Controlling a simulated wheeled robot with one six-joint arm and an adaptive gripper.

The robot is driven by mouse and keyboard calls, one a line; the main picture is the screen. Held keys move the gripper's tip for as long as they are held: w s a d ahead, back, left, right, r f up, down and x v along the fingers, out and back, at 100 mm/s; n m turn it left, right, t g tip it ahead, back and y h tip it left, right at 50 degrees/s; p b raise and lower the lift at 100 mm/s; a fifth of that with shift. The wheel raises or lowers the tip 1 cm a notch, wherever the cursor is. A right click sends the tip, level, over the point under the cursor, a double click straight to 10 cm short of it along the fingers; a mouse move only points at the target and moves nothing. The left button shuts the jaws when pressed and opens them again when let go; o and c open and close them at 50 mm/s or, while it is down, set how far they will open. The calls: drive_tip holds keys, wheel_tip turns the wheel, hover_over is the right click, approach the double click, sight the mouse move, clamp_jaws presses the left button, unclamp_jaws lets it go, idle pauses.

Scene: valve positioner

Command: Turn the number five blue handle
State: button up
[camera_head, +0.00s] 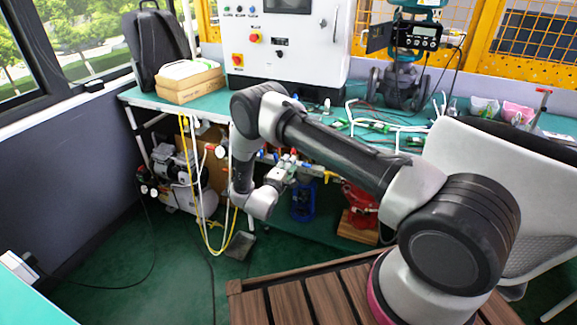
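My gripper (287,166) is small in the picture, at the end of my bent arm, just below the front edge of the bench. Its fingers point up and to the right, at a row of small valves and fittings (316,170) under the bench top. Red, white and yellow parts show beside the fingertips. The number five blue handle cannot be made out for certain; my gripper and arm cover part of the row. Whether the fingers touch a handle or are open or shut is too small to tell.
A green-topped bench (215,103) carries a white control box (285,45), cardboard boxes (190,85) and a black backpack (157,48). Yellow hoses (207,225) hang left of my wrist. A red device (358,205) stands below the bench. A grey chair (500,180) is at right.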

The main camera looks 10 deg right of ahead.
clamp_jaws()
drive_tip(key=shift+m, duration=0.3)
drive_tip(key=m, duration=1.7)
drive_tip(key=shift+m, duration=0.3)
idle(0.5)
unclamp_jaws()
